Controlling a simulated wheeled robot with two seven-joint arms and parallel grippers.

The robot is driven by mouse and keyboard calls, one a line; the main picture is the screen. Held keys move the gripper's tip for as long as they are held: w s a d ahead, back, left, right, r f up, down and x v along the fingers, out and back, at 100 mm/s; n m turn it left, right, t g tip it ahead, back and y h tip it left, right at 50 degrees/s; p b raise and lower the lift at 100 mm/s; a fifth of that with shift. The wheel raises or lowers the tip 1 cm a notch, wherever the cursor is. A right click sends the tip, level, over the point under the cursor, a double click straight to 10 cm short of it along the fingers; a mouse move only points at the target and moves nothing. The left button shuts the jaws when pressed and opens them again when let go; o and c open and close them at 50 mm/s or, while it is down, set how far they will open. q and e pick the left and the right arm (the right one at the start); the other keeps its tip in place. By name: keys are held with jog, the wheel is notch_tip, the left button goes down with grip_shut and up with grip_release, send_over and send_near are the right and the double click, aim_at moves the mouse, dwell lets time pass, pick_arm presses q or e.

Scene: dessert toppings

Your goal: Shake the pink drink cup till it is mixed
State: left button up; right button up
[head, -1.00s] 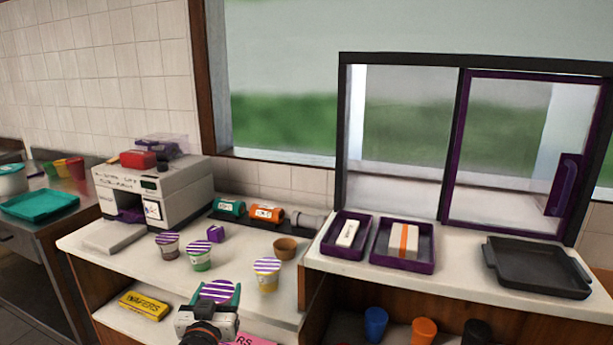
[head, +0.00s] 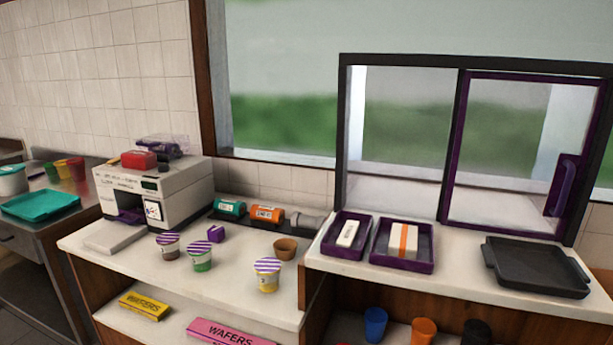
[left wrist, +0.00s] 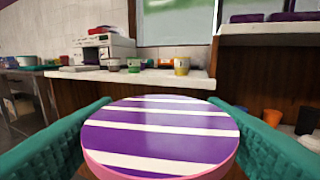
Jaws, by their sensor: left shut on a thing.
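The pink drink cup (left wrist: 160,135) shows close up in the left wrist view, with a purple-and-white striped lid and a pink rim. My left gripper (left wrist: 162,140) is shut on it, one teal finger on each side of the lid. The cup's body is hidden below the lid. In the head view neither the pink cup nor my left gripper is visible. My right gripper is in no view.
Striped-lid cups with brown (head: 168,245), green (head: 200,256) and yellow (head: 267,275) bodies stand on the white counter (head: 130,263). A small brown bowl (head: 285,248) is beside them. Wafer boxes, yellow (head: 145,305) and pink (head: 228,333), lie on the shelf below.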

pick_arm(q)
jog(key=shift+d+r, duration=0.1)
jog(key=shift+r, duration=2.3)
jog(key=shift+f, duration=2.45)
notch_tip(320, 180, up, 5)
jog(key=shift+r, duration=0.15)
jog(key=shift+f, duration=0.2)
